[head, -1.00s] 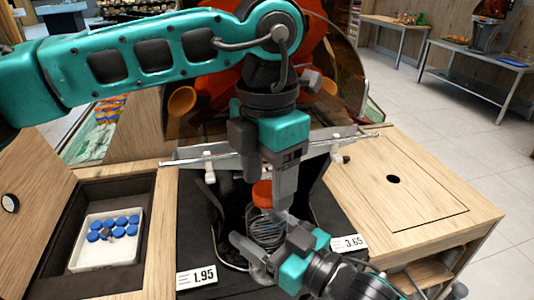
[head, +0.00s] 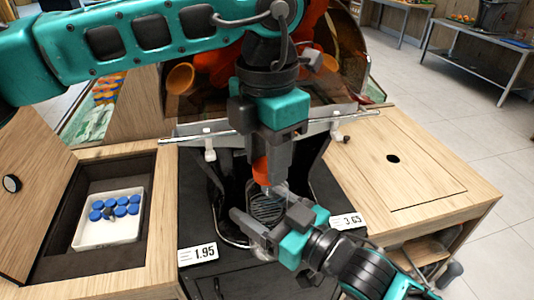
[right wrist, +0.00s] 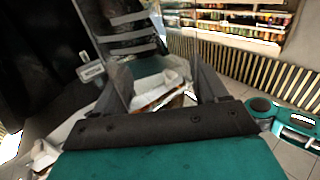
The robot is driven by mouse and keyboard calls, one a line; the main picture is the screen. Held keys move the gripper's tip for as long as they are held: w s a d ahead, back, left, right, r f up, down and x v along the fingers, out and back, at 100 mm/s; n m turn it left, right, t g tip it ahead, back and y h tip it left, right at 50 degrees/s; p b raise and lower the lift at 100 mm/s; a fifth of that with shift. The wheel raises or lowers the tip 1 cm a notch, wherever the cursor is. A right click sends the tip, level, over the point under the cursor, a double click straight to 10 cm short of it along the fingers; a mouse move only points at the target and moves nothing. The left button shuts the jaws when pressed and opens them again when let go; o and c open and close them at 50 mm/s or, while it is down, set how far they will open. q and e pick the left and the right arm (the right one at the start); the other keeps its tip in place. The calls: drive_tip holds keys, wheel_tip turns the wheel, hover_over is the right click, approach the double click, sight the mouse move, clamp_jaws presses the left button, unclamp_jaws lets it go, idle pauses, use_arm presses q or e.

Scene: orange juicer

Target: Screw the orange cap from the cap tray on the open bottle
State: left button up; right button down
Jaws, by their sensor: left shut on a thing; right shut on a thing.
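My left gripper (head: 274,165) points straight down in the middle of the head view, shut on the orange cap (head: 261,172). The clear bottle (head: 262,250) is hard to make out below it, over the dark drip grate. My right gripper (head: 259,208) reaches in from the lower right, shut on the bottle; its two fingers also show in the right wrist view (right wrist: 163,78). The cap is close above the bottle's mouth; I cannot tell whether they touch. The white cap tray (head: 107,240) with several blue caps (head: 118,206) sits in the recess at left.
The orange juicer (head: 230,75) stands behind my left gripper, with a metal rail (head: 190,138) across its front. Price tags reading 1.95 (head: 198,254) and 3.65 (head: 347,221) flank the grate.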

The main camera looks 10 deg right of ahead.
use_arm(q)
drive_tip(key=o, duration=1.2)
drive_tip(key=shift+o, duration=0.2)
drive_tip(key=shift+r, duration=0.1)
wheel_tip(320, 180, up, 12)
